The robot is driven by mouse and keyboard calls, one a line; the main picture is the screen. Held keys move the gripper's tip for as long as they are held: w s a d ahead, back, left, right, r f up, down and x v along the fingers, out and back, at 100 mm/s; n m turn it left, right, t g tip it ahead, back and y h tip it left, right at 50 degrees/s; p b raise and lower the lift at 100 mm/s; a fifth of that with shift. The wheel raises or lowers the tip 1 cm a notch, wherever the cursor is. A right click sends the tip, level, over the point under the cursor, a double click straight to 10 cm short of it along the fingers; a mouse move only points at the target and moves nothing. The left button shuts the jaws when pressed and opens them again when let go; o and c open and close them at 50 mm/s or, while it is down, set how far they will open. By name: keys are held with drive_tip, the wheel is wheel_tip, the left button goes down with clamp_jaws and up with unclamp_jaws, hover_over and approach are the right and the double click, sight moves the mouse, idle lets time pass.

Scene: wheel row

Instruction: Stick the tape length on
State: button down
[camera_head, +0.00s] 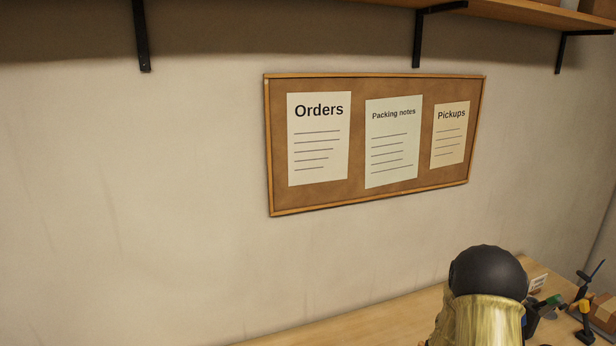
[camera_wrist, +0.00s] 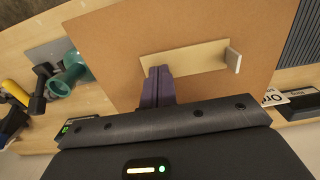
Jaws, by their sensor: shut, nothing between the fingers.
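In the wrist view, a pale tan tape length (camera_wrist: 195,58) lies across a brown cardboard surface (camera_wrist: 115,35). Its right end has a light tab (camera_wrist: 233,60) that stands up from the surface. My gripper (camera_wrist: 159,72) is shut and empty, with its dark purple fingertips over or against the left part of the strip. I cannot tell whether they touch it. The fingers hide a little of the strip's lower left edge. In the head view my gripper does not show clearly, and the tape length is not visible.
A teal and black tool (camera_wrist: 70,76) and a yellow-handled tool (camera_wrist: 15,93) lie left of the cardboard. A dark ribbed pad (camera_wrist: 303,45) and a white card (camera_wrist: 274,97) are at right. In the head view, a corkboard (camera_head: 357,100) hangs on the wall above the bench (camera_head: 390,321).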

drive_tip(key=shift+f, duration=0.4)
idle(0.8)
drive_tip(key=shift+r, duration=0.1)
drive_tip(key=shift+r+p, duration=1.9)
drive_tip(key=shift+r, duration=1.1)
drive_tip(key=shift+a, duration=0.1)
drive_tip(key=shift+a+r, duration=0.2)
drive_tip(key=shift+r, duration=0.1)
drive_tip(key=s+a+r+m+t+b, duration=0.2)
drive_tip(key=s+a+r+m+b, duration=0.2)
drive_tip(key=s+a+r, duration=0.8)
drive_tip(key=shift+s+a+r+t+b, duration=0.25)
drive_tip(key=shift+a+b, duration=0.25)
drive_tip(key=shift+b, duration=0.55)
